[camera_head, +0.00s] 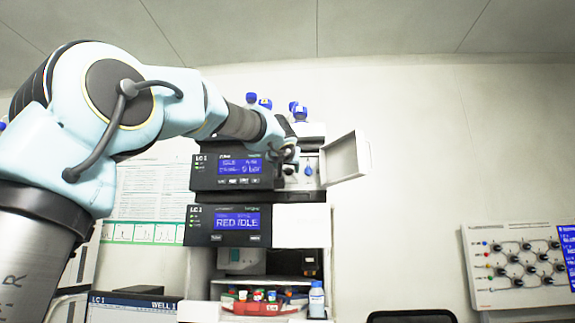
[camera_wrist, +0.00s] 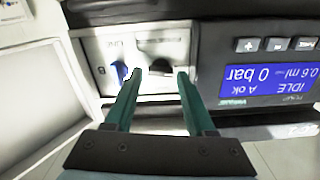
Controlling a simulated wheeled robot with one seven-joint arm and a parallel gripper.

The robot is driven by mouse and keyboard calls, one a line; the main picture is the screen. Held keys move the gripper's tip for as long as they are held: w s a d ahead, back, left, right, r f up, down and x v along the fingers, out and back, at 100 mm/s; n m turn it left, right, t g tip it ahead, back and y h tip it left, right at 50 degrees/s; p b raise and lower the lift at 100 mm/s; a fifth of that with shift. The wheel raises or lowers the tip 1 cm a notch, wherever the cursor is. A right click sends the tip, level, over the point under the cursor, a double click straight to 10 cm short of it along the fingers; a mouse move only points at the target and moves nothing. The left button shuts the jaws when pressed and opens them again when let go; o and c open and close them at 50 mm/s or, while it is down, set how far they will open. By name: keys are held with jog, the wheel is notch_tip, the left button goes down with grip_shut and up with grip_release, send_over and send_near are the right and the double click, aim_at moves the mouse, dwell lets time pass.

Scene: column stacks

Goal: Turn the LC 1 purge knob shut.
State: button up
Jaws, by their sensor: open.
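The LC 1 pump module (camera_head: 238,170) has a blue display and an open front compartment at its right. In the wrist view, which is upside down, a dark rounded knob (camera_wrist: 160,67) sits on the light panel of the module. A blue knob or fitting (camera_wrist: 122,72) is just left of it. My gripper (camera_wrist: 160,75) is open, its two green fingers reaching to either side of the dark knob. I cannot tell whether they touch it. In the head view my gripper (camera_head: 290,155) is at the compartment and partly covers it.
The white compartment door (camera_head: 345,158) stands open to the right. Blue-capped bottles (camera_head: 298,111) stand on top of the stack. Vials and a bottle (camera_head: 316,298) are below. A valve panel (camera_head: 520,265) is at the far right.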

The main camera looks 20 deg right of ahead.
jog(key=shift+w+d, duration=0.25)
jog(key=shift+w, duration=0.3)
grip_shut()
